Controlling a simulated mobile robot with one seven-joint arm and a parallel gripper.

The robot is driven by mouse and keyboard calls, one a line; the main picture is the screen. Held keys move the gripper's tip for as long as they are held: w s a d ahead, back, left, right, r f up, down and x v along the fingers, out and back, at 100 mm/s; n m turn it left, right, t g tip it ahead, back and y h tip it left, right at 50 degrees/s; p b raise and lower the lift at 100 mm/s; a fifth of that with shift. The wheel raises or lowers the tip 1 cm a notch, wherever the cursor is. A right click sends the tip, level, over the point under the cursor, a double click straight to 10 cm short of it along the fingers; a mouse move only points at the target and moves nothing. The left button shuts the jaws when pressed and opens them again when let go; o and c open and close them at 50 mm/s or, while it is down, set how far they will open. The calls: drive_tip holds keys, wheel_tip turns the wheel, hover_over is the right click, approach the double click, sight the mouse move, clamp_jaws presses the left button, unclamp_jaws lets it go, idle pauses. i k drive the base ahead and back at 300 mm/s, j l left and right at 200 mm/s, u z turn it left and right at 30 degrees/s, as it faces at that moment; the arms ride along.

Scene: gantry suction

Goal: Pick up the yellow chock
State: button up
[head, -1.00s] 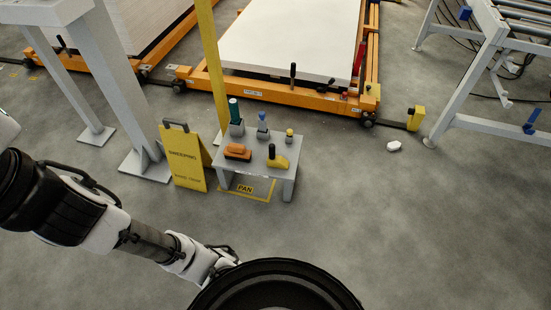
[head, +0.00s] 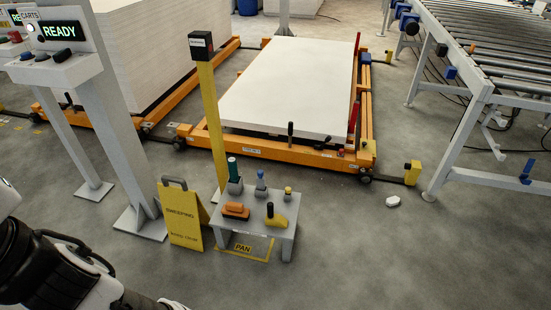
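A yellow wedge-like piece with a dark upright knob, which looks like the yellow chock (head: 277,221), sits on the front right of a small grey table (head: 230,223). Another yellow block (head: 412,172) stands on the floor by the right corner of the orange cart; I cannot tell if it is also a chock. My arm enters at the lower left and runs off the bottom edge. My gripper is out of view, so its opening is hidden. Nothing of mine touches the table.
On the table are an orange block (head: 235,210), a green cylinder (head: 233,170), a blue-topped item (head: 260,182) and a small yellow-topped item (head: 287,193). A yellow sign (head: 181,220) and yellow post (head: 212,125) stand beside it.

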sight(271, 219)
drive_tip(key=i+z, duration=0.3)
drive_tip(key=i, duration=0.2)
drive_tip(key=i+j+z, duration=0.35)
drive_tip(key=i, duration=0.15)
drive_tip(key=i+j+z, duration=0.3)
drive_tip(key=i, duration=0.2)
drive_tip(key=l, duration=0.1)
